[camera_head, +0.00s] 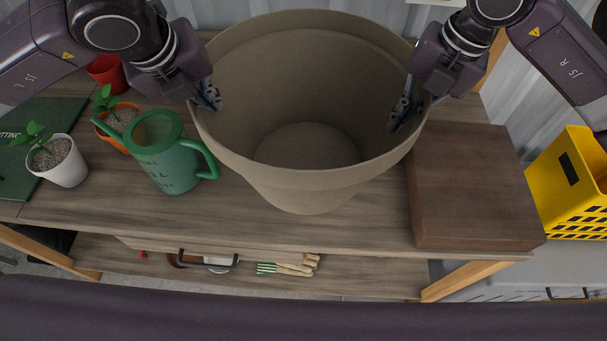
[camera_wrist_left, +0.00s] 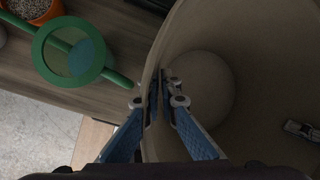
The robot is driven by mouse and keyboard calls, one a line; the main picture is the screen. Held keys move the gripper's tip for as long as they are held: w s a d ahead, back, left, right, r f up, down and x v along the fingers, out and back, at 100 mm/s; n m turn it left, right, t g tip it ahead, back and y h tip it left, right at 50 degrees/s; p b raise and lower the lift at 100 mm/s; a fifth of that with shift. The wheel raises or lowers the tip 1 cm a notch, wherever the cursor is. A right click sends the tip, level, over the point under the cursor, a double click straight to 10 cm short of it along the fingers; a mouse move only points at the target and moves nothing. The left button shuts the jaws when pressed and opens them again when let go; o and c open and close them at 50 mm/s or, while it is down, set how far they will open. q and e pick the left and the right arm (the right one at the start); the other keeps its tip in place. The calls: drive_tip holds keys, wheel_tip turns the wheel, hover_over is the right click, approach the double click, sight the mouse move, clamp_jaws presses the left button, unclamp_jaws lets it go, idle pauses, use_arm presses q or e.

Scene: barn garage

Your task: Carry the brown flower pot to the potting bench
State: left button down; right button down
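The large brown flower pot (camera_head: 310,182) is upright over the wooden top of the potting bench (camera_head: 110,215), in the middle of the head view. I cannot tell whether its base touches the bench. My left gripper (camera_head: 208,95) is at the pot's left rim. In the left wrist view its fingers (camera_wrist_left: 165,98) straddle the pot wall (camera_wrist_left: 250,60) and are closed on it. My right gripper (camera_head: 403,112) is at the right rim, with a finger showing inside the pot; its outer finger is hidden. The pot is empty.
A green watering can (camera_head: 175,165) stands close left of the pot. Nearby are an orange pot (camera_head: 107,137), a white pot (camera_head: 68,168) and a red pot (camera_head: 108,72). A brown wooden box (camera_head: 470,185) is close on the right. A yellow crate (camera_head: 570,190) stands beyond it.

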use_arm(q)
drive_tip(key=shift+w+a, duration=0.15)
drive_tip(key=shift+a, duration=0.2)
use_arm(e)
drive_tip(key=shift+w+d+f, duration=0.1)
drive_tip(key=shift+w, duration=0.05)
use_arm(q)
drive_tip(key=shift+f, duration=0.2)
use_arm(e)
drive_tip(key=shift+f, duration=0.15)
